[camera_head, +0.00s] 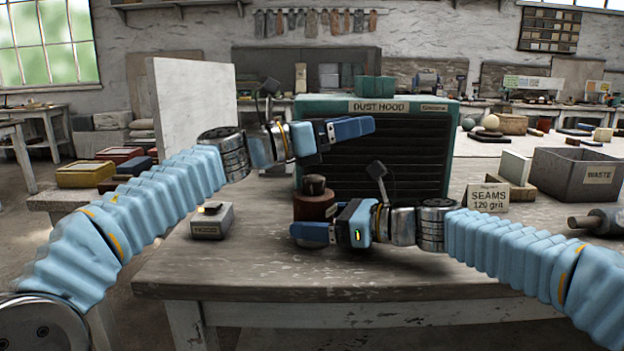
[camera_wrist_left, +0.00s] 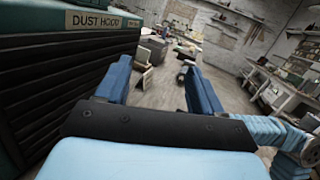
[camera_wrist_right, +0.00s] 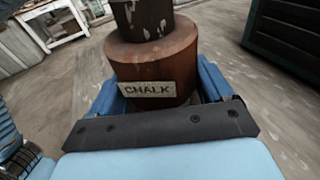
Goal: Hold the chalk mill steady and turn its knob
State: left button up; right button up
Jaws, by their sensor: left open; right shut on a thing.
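The chalk mill (camera_head: 314,208) is a reddish-brown round body on the table in front of the dust hood. Its dark brown knob (camera_head: 314,184) is on top. In the right wrist view the mill body (camera_wrist_right: 165,55) carries a CHALK label, and chipped pale patches show on the darker part above (camera_wrist_right: 145,18). My right gripper (camera_head: 314,228) is shut on the mill body low down, one finger on each side. My left gripper (camera_head: 350,128) is open and empty, above the knob and apart from it, pointing right. In the left wrist view its fingers (camera_wrist_left: 157,78) have nothing between them.
The green dust hood (camera_head: 395,150) stands close behind both grippers. A small HOOD switch box (camera_head: 212,222) sits left of the mill. A SEAMS card (camera_head: 487,197) and a grey WASTE bin (camera_head: 590,178) are at the right. A pale upright panel (camera_head: 195,105) stands behind my left arm. The table's front is clear.

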pick_arm(q)
jog(key=s+f+n+t+y, duration=0.2)
jog(key=s+n+t+y, duration=0.3)
jog(key=t, duration=0.2)
jog(key=n+t+y, duration=0.3)
jog(key=n+y, duration=0.1)
jog(key=y, duration=0.5)
send_near(308, 182)
jog(key=x, duration=1.2)
jog(key=shift+d, duration=0.2)
jog(key=c, duration=1)
jog(key=shift+w+a+m+h, duration=0.15)
jog(key=shift+m+h, duration=0.45)
jog(key=shift+h, duration=0.5)
jog(key=shift+m+g+h, duration=0.6)
jog(key=shift+h, duration=0.4)
jog(key=shift+d, duration=0.2)
